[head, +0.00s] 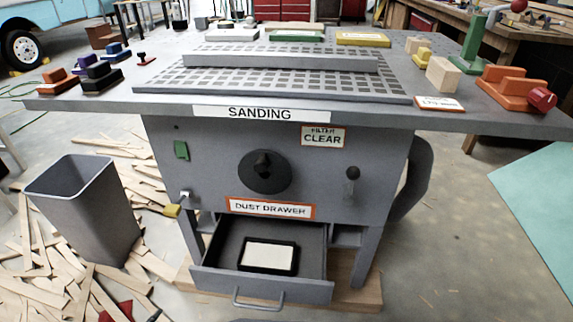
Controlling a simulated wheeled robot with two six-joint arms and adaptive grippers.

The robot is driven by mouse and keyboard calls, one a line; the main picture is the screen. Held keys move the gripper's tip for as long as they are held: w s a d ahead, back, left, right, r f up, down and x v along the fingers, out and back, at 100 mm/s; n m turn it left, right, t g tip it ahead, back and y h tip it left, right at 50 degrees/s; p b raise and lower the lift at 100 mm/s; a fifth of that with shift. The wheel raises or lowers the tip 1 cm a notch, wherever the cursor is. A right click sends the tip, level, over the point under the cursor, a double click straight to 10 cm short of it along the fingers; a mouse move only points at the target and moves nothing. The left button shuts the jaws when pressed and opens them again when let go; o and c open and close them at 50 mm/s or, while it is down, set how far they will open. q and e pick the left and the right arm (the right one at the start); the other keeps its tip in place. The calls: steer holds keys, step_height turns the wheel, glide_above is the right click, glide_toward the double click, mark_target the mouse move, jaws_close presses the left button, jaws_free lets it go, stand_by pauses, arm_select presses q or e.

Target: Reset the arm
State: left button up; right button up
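Neither of my arms nor either gripper shows in the head view. A grey sanding table (160,104) stands in front of me. Its dust drawer (262,290) is pulled open toward me. A flat black-framed pad with a pale face (268,256) lies in the drawer. The table front carries a round black knob (264,171), a small lever with a dark ball (352,173) and a sign reading "FILTER CLEAR" (323,136).
A grey bin (85,208) stands at the left among scattered wood strips (40,260). Sanding blocks (101,76) sit on the table's left, and wooden blocks (443,74) and an orange clamp (507,88) on its right. The floor at right is mostly clear beside a teal mat (540,190).

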arm_select(q)
steer(key=s+d+f+n+g+h+p, duration=0.1)
steer(key=s+d+f+n+g, duration=0.4)
steer(key=s, duration=0.5)
steer(key=s+d+f+n+g, duration=0.3)
steer(key=s+d+f, duration=0.2)
steer(key=s+d, duration=0.3)
steer(key=s+a+r+g+p, duration=0.2)
steer(key=s+r+p, duration=1.2)
steer(key=p, duration=1.2)
step_height(320, 180, up, 4)
steer(key=shift+s+a+r, duration=0.2)
steer(key=shift+s+a, duration=0.1)
steer(key=shift+a, duration=0.15)
arm_select(e)
steer(key=s+d+r+g, duration=0.1)
steer(key=s+r+g, duration=0.1)
steer(key=s+r, duration=1.2)
step_height(320, 180, up, 5)
steer(key=shift+s+d+f+n, duration=0.2)
steer(key=shift+s+d+n, duration=0.05)
steer(key=shift+d+n, duration=0.1)
